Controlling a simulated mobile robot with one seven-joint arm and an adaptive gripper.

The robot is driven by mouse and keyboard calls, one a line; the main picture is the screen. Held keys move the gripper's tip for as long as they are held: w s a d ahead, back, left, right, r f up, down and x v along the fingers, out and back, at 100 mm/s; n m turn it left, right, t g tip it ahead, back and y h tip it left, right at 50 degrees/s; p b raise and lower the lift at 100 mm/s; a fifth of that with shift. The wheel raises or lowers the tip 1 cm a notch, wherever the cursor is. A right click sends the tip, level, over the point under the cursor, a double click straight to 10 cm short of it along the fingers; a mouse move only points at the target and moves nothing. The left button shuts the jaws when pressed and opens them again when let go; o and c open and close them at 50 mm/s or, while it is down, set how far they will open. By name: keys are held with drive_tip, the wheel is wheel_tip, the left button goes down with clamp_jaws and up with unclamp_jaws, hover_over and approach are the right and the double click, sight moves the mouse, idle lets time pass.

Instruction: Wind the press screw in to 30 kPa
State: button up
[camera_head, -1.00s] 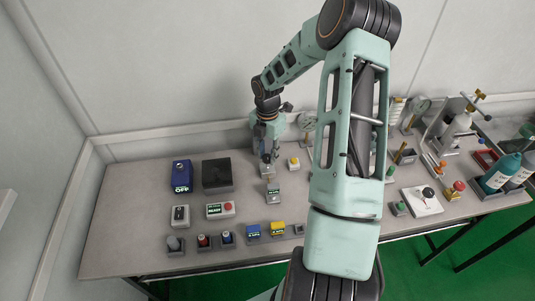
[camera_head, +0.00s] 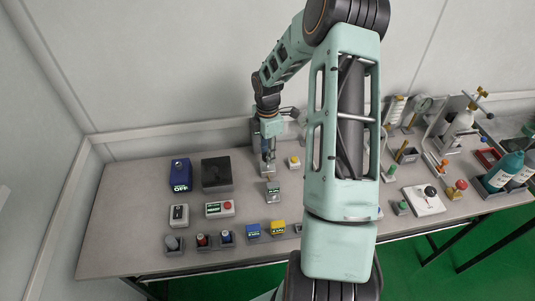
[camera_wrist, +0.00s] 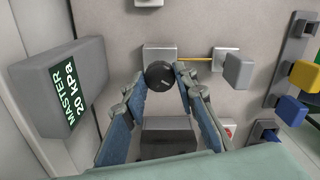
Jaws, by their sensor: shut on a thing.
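The press screw's round black knob (camera_wrist: 158,75) shows in the wrist view, with a light mark on its face. My gripper (camera_wrist: 158,78) is shut on the knob, one blue-padded finger on each side. A grey box display (camera_wrist: 62,88) at the left of the wrist view reads MASTER 20 kPa. In the head view, my gripper (camera_head: 267,170) is low over the bench, left of my large arm link, and hides the knob.
A grey block with a small display (camera_head: 273,190) stands just in front of my gripper. A blue box (camera_head: 181,175) and a black box (camera_head: 216,174) stand to the left. Several small testers line the front edge. Bottles (camera_head: 503,170) and a clamp stand are at the right.

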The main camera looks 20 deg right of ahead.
drive_tip(key=m+b, duration=0.2)
drive_tip(key=m, duration=0.5)
drive_tip(key=m+b, duration=0.1)
drive_tip(key=m, duration=0.3)
drive_tip(key=shift+b, duration=0.4)
drive_tip(key=m+b, duration=0.1)
drive_tip(key=m, duration=0.3)
drive_tip(key=m+b, duration=0.1)
drive_tip(key=m, duration=0.6)
drive_tip(key=shift+w+m, duration=0.1)
drive_tip(key=shift+m, duration=0.3)
drive_tip(key=m, duration=0.3)
drive_tip(key=shift+r, duration=0.1)
drive_tip(key=shift+m, duration=1.9)
drive_tip(key=o, duration=1.2)
drive_tip(key=shift+c, duration=0.2)
